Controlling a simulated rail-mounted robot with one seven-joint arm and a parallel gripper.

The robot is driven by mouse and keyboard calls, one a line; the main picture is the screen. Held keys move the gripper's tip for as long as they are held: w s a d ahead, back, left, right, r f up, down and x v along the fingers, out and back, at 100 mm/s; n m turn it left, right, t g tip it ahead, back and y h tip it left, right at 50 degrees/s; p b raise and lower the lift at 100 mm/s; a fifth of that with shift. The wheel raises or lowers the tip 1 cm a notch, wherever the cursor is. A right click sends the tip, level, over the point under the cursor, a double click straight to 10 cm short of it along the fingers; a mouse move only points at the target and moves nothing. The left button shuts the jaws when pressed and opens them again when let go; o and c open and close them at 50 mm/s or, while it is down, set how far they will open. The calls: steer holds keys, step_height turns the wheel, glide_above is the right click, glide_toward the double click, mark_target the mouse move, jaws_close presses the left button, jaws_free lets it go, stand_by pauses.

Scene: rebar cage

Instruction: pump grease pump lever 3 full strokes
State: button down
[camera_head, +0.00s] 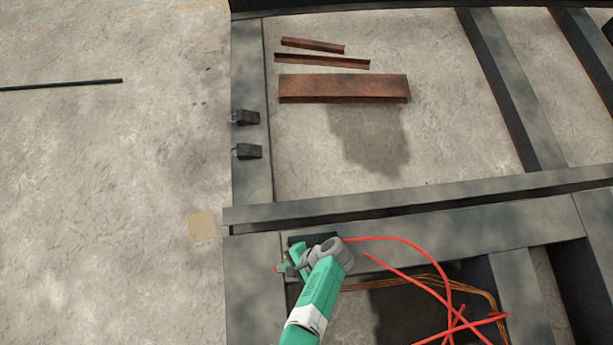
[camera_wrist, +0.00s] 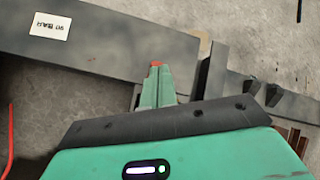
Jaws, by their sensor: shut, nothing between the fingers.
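My gripper (camera_wrist: 156,72) is shut, its green fingers together and pointing away from the wrist camera. A small red piece (camera_wrist: 155,63) shows right at the fingertips. I cannot tell whether it is the lever's end or part of the fingers. In the head view my gripper (camera_head: 284,267) is over the left end of the near steel beam, largely covered by my wrist. A dark block (camera_head: 314,239) shows partly behind my wrist on that beam and may be the grease pump. No lever is clearly visible; it may be hidden by my arm.
Red hoses (camera_head: 400,241) and copper-coloured lines (camera_head: 420,277) run right of my arm. A white label (camera_wrist: 50,26) reading 90 BAR upside down is on the steel. Two dark clamps (camera_head: 248,151) and rusty steel pieces (camera_head: 343,88) lie farther back. Concrete at left is mostly clear.

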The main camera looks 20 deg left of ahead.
steer(key=shift+s+a+f, duration=0.15)
steer(key=shift+a+f, duration=0.05)
steer(key=shift+f, duration=0.1)
steer(key=shift+s+a+f+b, duration=0.2)
steer(key=shift+a+f+b, duration=0.2)
steer(key=shift+f, duration=0.2)
steer(key=shift+s+a+f+b, duration=0.2)
steer(key=shift+a+f+b, duration=0.2)
steer(key=shift+f, duration=0.1)
steer(key=shift+s+a+f+b, duration=0.2)
steer(key=shift+a+f+b, duration=0.1)
steer(key=shift+f+b, duration=0.2)
steer(key=shift+f, duration=0.15)
